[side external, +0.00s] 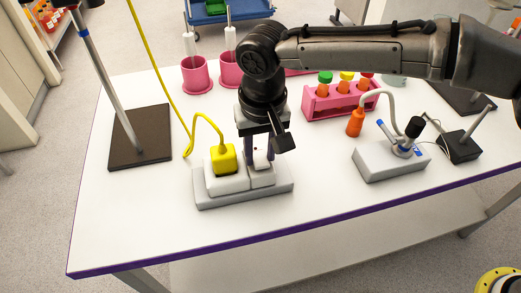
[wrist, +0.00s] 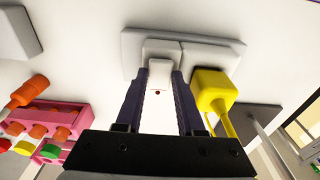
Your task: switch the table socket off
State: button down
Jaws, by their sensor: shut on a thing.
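The table socket is a light grey block (side external: 243,193) on the white table, with two raised white modules on it. A yellow plug (side external: 223,158) with a yellow cord sits in its left module; it also shows in the wrist view (wrist: 212,88). My gripper (side external: 259,160) points down over the right module. The fingers partly hide the lever in the side view.
A pink rack (side external: 338,101) with capped orange tubes stands behind right. A grey-white device (side external: 382,162) with a hose is further right. A dark stand base (side external: 140,136) is at left, and pink holders (side external: 196,77) are behind. The front of the table is clear.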

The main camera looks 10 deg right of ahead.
aim_at(262, 165)
jog(key=c, duration=0.8)
grip_release()
jog(key=shift+r, duration=0.1)
notch_tip(262, 165, up, 14)
jog(key=s, duration=0.1)
jog(key=shift+s, duration=0.2)
jog(key=shift+f, duration=0.2)
